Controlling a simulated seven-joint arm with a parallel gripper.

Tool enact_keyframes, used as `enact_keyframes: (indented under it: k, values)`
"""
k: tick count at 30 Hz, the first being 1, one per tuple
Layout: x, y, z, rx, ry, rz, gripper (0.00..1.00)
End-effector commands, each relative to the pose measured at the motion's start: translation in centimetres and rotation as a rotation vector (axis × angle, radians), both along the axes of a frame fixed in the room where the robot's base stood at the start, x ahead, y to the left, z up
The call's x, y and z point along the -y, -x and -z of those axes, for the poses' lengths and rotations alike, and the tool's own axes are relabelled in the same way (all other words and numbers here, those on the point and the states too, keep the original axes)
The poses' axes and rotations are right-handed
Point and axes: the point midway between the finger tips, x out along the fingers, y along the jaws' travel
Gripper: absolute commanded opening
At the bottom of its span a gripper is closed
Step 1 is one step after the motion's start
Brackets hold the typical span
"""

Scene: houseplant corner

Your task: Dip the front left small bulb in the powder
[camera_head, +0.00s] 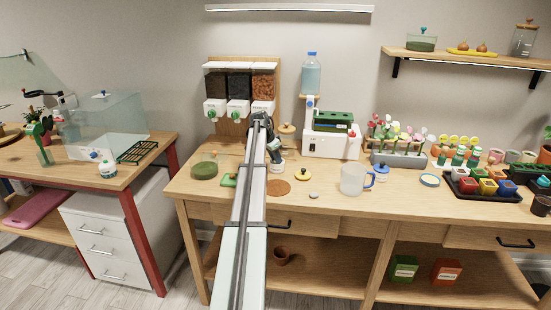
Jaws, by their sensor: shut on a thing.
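My gripper (278,172) points down over the worktop, behind the end of my arm. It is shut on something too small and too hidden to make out. A flat round brown disc (279,188) lies on the worktop just in front of it. I cannot tell whether this is a mat or a dish of powder. A low yellow round item with a dark knob (303,175) is to the right of my gripper. I cannot pick out the front left small bulb on the worktop. Two brown bulb-like things (482,47) sit on a yellow tray (462,52) on the wall shelf.
A clear mug (353,180) with a blue handle and a small grey stone (314,195) are to the right. A glass bowl of green stuff (204,168) and a green item (229,180) are to the left. Dispensers (238,87) stand behind.

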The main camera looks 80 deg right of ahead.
Motion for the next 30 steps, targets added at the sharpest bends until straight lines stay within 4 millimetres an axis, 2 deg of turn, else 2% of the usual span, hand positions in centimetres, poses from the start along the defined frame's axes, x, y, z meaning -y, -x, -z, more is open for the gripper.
enact_keyframes:
  k: [30]
  values:
    - [0.1, 0.0, -6.4, 0.000, 0.001, 0.000, 0.00]
